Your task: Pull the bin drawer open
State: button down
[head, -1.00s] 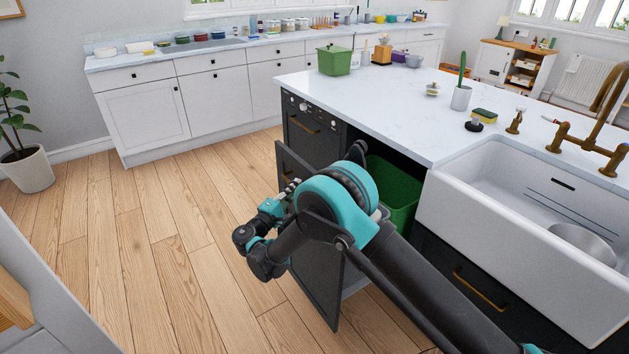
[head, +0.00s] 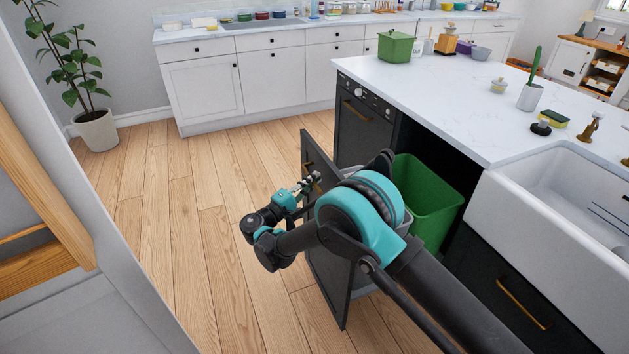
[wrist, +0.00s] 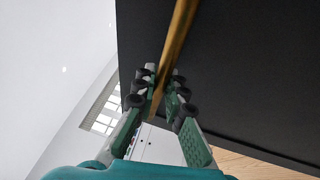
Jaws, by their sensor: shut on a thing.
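The bin drawer has a dark front panel (head: 328,262) and stands pulled out from the island. A green bin (head: 425,205) shows behind the panel, partly hidden by my arm. My gripper (head: 312,181) is at the upper part of the panel's outer face. In the wrist view the brass handle (wrist: 181,25) runs down between the two fingers of my gripper (wrist: 160,88), and they are shut on it. My arm hides part of the drawer's side in the head view.
The white sink (head: 555,220) and a dark drawer with a brass handle (head: 522,302) are to the right. A dishwasher (head: 365,125) is left of the opening. Wooden floor (head: 215,250) in front of the panel is clear. A potted plant (head: 95,130) stands far left.

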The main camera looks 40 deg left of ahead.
jog(key=c, duration=1.6)
grip_release()
jog(key=shift+o, duration=0.2)
jog(key=s+f, duration=0.2)
jog(key=s, duration=0.9)
jog(key=shift+s, duration=0.4)
jog(key=shift+f, duration=0.1)
